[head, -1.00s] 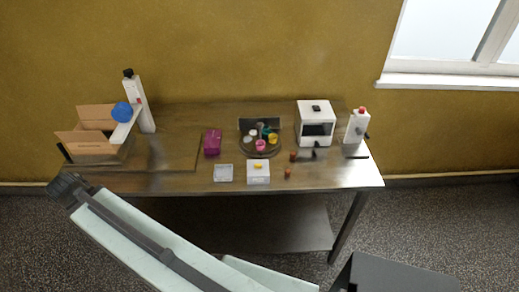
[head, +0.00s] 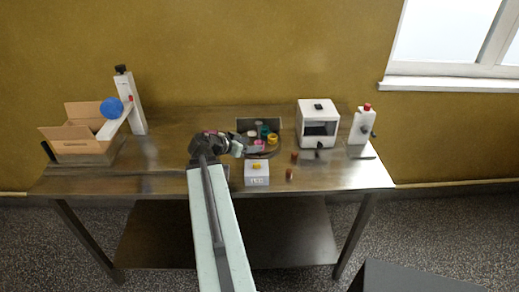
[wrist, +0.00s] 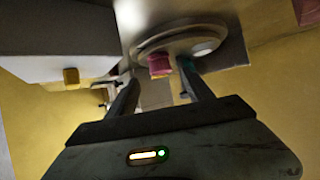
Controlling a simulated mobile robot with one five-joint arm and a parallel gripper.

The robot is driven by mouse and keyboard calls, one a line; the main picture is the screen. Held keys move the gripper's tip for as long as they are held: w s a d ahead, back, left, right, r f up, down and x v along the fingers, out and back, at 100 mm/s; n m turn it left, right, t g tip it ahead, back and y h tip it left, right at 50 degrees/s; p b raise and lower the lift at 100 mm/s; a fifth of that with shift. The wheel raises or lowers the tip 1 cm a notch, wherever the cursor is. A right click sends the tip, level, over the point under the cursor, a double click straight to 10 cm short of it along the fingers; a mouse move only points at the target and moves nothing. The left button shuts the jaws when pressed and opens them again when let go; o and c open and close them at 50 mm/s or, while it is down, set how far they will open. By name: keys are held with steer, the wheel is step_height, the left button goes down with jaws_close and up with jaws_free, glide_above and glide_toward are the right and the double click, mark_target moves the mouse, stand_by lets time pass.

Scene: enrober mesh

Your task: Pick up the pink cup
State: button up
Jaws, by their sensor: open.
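The pink cup (head: 258,142) stands on the dark round turntable (head: 262,154) in the middle of the table, among several other small cups. In the wrist view the pink cup (wrist: 159,66) shows beyond and between my finger ends, with a teal cup (wrist: 187,66) close beside it near the right finger. My gripper (head: 243,147) is just left of the turntable in the head view. It is open, and its fingers (wrist: 160,78) hold nothing. My arm partly hides the table left of the cups. I cannot tell the exact gap to the pink cup.

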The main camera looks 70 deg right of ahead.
mark_target(262, 143)
steer(key=b+x, duration=0.2)
steer(key=x, duration=0.3)
steer(key=shift+w+d, duration=0.1)
steer(key=shift+r, duration=0.1)
jaws_close()
